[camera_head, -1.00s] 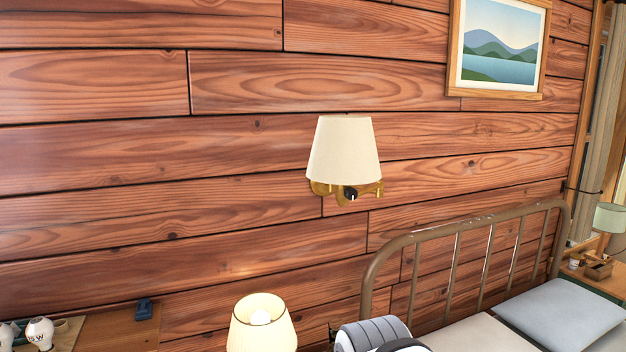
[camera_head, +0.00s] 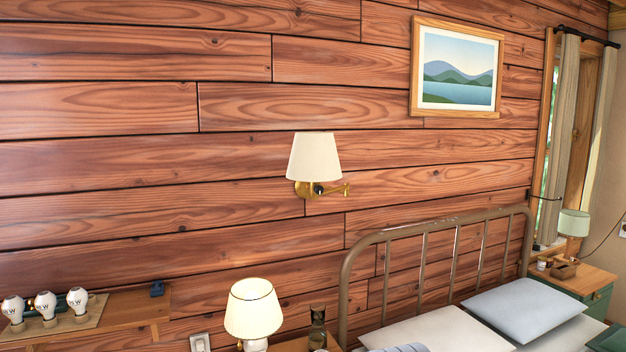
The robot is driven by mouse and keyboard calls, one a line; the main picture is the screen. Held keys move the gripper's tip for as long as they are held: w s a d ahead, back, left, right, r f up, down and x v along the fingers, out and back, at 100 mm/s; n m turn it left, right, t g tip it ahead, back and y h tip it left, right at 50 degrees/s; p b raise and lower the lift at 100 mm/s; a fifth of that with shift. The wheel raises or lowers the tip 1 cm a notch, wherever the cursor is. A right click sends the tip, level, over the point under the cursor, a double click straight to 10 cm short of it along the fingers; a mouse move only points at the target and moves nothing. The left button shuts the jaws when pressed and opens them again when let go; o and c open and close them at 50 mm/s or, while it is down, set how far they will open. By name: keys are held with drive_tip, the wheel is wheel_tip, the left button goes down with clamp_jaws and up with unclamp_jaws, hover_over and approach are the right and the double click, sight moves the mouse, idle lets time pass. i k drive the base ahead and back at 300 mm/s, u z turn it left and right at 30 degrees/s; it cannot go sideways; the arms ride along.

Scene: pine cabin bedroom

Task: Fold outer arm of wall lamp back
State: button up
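The wall lamp (camera_head: 314,157) is mounted on the plank wall left of the bed's headboard. It has a cream tapered shade above a brass arm (camera_head: 334,190). The arm shows below the shade, with a dark knob near its middle and an end reaching to the right. The round brass wall plate (camera_head: 304,190) shows at the left, partly behind the shade. How far the outer arm is folded is hard to tell at this size. My gripper is not in view.
A metal bed frame (camera_head: 440,229) with pillows stands at right. A lit table lamp (camera_head: 252,308) stands below the wall lamp. A wooden shelf (camera_head: 120,315) with several bulbs is at lower left. A framed picture (camera_head: 457,66) hangs at upper right. The wall around the lamp is clear.

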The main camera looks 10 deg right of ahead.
sight(314, 158)
drive_tip(key=z, duration=0.05)
drive_tip(key=i, duration=1)
drive_tip(key=z, duration=0.05)
